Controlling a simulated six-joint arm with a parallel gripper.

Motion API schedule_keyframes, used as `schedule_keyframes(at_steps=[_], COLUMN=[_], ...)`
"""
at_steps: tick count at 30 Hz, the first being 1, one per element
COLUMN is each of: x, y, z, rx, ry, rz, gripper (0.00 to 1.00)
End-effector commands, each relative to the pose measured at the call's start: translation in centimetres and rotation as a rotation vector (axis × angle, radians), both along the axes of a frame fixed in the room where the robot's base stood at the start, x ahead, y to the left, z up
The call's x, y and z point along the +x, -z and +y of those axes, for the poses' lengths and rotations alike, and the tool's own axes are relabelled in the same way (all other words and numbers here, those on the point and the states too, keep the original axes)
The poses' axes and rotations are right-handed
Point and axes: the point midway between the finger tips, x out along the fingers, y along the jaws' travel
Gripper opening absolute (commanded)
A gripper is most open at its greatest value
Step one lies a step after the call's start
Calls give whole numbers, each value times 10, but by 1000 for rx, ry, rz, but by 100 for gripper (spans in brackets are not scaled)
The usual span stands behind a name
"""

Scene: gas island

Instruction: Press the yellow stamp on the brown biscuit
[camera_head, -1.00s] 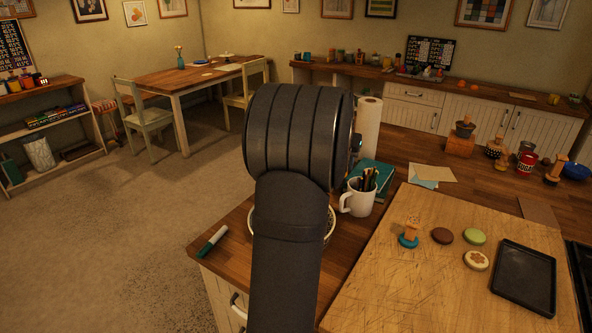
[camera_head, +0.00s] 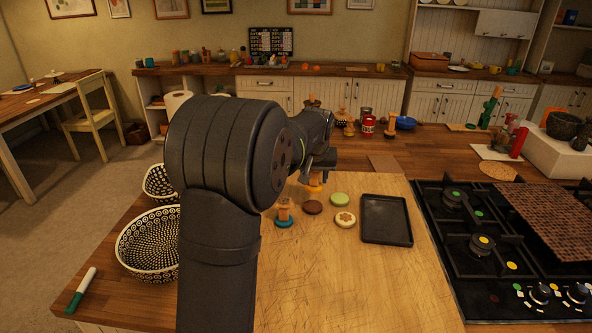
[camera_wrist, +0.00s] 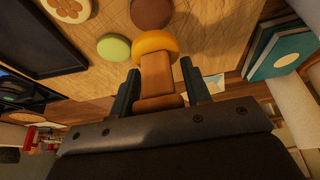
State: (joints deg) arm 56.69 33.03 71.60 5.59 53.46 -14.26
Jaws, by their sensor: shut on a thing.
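My gripper (camera_head: 318,168) is shut on the wooden handle of the yellow stamp (camera_head: 314,187), over the wooden board. In the wrist view my gripper's fingers (camera_wrist: 160,70) clasp the handle from both sides, and the round yellow head (camera_wrist: 155,43) points away from the gripper. The brown biscuit (camera_head: 312,207) lies flat on the board, just in front of the stamp in the head view. It also shows in the wrist view (camera_wrist: 152,12), close beyond the yellow head and partly cut off by the frame. The stamp appears apart from the biscuit; its height above the board is hard to judge.
A teal stamp (camera_head: 284,216) stands left of the brown biscuit. A green biscuit (camera_head: 340,200) and a cream flower-marked biscuit (camera_head: 345,218) lie to its right, then a black tray (camera_head: 386,220). A gas hob (camera_head: 480,250) is further right. The board's front (camera_head: 340,290) is clear.

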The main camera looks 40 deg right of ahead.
Motion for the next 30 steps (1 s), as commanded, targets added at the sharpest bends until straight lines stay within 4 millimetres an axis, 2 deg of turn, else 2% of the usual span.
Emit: schedule_keyframes(at_steps=[11,24,30], x=[0,0,0], y=[2,39,47], z=[0,0,1], rx=[1,2,1], ry=[0,0,1], rz=[1,1,0], gripper=[16,16,16])
